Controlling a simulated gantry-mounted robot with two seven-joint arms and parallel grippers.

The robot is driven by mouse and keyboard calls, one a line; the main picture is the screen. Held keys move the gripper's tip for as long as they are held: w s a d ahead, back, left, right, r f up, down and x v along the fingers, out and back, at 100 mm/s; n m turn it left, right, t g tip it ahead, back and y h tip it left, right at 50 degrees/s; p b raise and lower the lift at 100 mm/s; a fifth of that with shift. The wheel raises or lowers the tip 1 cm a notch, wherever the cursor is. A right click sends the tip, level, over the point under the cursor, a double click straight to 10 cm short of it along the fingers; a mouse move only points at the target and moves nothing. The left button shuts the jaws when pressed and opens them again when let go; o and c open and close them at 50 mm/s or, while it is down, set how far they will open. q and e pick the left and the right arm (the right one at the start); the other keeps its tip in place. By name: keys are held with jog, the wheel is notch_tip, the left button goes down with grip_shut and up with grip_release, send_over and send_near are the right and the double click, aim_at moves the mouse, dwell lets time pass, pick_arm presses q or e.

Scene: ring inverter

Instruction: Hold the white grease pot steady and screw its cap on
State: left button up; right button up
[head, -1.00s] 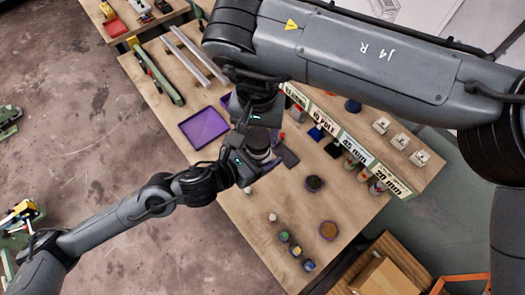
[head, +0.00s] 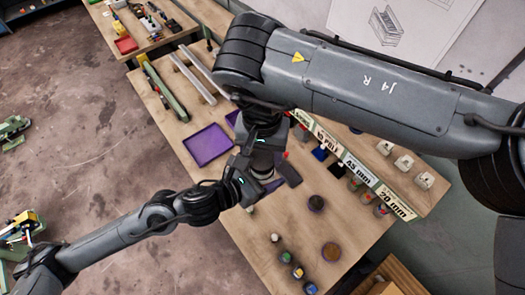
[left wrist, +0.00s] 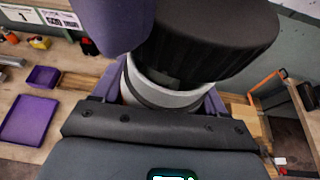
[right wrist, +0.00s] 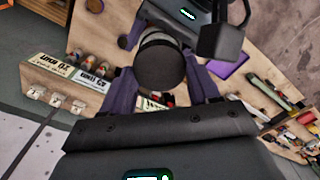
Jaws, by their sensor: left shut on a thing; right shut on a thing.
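The white grease pot (left wrist: 165,95) is held between the purple fingers of my left gripper (left wrist: 165,98). Its black ridged cap (left wrist: 215,40) sits over the pot's mouth, with a white band of the pot showing below it. Whether the cap is fully seated cannot be told. My right gripper (right wrist: 160,85) is shut on the cap (right wrist: 160,70), one purple finger on each side. In the head view, my right gripper (head: 264,145) comes down from above, and my left gripper (head: 252,182) reaches in from the left. The arms largely hide the pot there.
A purple tray (head: 208,146) lies on the workbench (head: 225,220) to the left of the grippers. Several small pots (head: 290,263) and two round dark-topped things (head: 316,203) (head: 331,252) stand nearer the front. A labelled rack (head: 350,160) runs along the right.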

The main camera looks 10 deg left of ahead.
jog(key=shift+f, duration=0.75)
jog(key=shift+f, duration=0.6)
pick_arm(q)
grip_shut()
pick_arm(e)
jog(key=o, duration=0.7)
jog(key=shift+c, duration=0.2)
jog(key=o, duration=0.3)
jog(key=shift+o, duration=0.2)
jog(key=shift+r, duration=0.1)
jog(key=shift+r, duration=2.2)
jog(key=shift+c, duration=0.4)
